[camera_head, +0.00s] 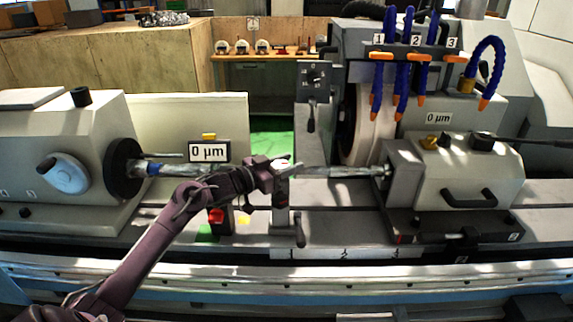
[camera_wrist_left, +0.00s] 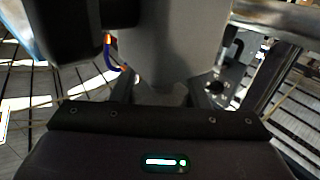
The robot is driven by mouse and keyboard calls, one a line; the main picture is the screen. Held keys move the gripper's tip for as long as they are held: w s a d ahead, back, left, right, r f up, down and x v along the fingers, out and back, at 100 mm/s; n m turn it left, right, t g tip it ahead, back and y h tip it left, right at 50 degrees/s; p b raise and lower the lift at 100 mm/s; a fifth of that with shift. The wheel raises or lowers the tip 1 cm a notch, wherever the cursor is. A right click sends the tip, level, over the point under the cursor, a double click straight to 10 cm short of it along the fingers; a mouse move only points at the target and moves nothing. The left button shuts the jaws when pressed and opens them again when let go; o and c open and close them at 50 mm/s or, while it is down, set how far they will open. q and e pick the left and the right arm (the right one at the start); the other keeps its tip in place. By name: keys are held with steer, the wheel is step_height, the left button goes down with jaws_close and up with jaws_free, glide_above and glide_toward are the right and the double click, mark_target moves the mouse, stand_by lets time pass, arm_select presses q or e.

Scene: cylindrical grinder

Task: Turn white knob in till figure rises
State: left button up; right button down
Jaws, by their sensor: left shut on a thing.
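My left gripper (camera_head: 281,168) reaches in from the lower left to the middle of the grinder, at the steady rest on the workpiece shaft (camera_head: 335,171). A small pale part, which looks like the white knob (camera_head: 284,163), shows at its fingertips, and the gripper is shut on it. Most of the knob is hidden by the gripper. In the left wrist view, a grey body (camera_wrist_left: 165,50) fills the space ahead of the fingers. A display (camera_head: 207,152) left of the gripper reads 0 µm. A second display (camera_head: 438,118) on the right also reads 0 µm. My right gripper is not in view.
The headstock (camera_head: 60,150) stands on the left, the tailstock (camera_head: 450,170) on the right. The grinding wheel (camera_head: 365,125) is behind the shaft. Blue coolant hoses (camera_head: 400,70) with orange nozzles hang above.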

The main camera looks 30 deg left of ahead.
arm_select(q)
steer(key=shift+m+g+h, duration=0.4)
steer(key=shift+m+h, duration=0.2)
steer(key=shift+h, duration=0.1)
steer(key=shift+d+h, duration=0.1)
steer(key=shift+h, duration=0.2)
steer(key=o, duration=1)
